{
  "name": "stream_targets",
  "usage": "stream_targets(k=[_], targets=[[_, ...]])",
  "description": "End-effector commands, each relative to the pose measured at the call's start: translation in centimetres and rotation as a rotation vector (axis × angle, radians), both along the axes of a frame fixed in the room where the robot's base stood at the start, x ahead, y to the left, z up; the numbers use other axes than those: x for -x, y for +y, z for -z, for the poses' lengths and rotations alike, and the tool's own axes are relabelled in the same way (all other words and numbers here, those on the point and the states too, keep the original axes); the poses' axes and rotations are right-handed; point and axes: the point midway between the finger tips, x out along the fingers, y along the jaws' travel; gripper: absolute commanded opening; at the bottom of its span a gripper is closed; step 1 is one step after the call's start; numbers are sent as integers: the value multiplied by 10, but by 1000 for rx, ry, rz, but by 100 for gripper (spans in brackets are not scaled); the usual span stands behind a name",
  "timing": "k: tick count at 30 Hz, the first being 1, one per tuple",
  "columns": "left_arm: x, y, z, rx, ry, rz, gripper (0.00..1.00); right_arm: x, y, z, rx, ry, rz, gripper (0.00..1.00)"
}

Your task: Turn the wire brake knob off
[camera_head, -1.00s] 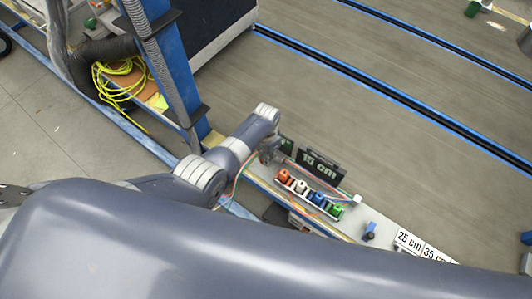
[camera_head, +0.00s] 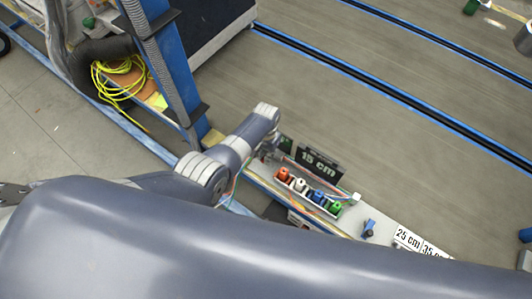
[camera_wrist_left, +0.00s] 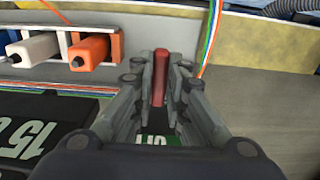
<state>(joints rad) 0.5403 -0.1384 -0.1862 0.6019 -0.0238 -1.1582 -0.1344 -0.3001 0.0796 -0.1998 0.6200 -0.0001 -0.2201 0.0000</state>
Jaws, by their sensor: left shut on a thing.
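In the left wrist view, a narrow red knob (camera_wrist_left: 160,72) stands upright between the fingers of my left gripper (camera_wrist_left: 158,88), just above a dark and green label with white lettering (camera_wrist_left: 155,140). The fingers are shut on this knob from both sides and hide its sides. In the head view my left gripper (camera_head: 268,150) is at the left end of the grey panel (camera_head: 376,219). The knob is not clear there, hidden by the gripper and arm. My right gripper is not in view.
Coloured wires (camera_wrist_left: 210,40) run beside the fingers. A blue post (camera_head: 165,65) and coiled yellow cable (camera_head: 118,82) are at the left.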

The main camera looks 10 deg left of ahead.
Motion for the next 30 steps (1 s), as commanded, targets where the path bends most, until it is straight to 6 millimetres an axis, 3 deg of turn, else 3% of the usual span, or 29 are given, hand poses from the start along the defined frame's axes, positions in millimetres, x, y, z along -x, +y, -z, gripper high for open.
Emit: stream_targets(k=[1,3,17,30], targets=[[-1,-1,0,2,-2,-3,18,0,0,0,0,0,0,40],[-1,-1,0,3,-2,-3,33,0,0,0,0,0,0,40],[-1,0,-4,2,-2,-1,33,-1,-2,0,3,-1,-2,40],[-2,0,-50,2,-5,-1,33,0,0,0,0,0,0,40]])
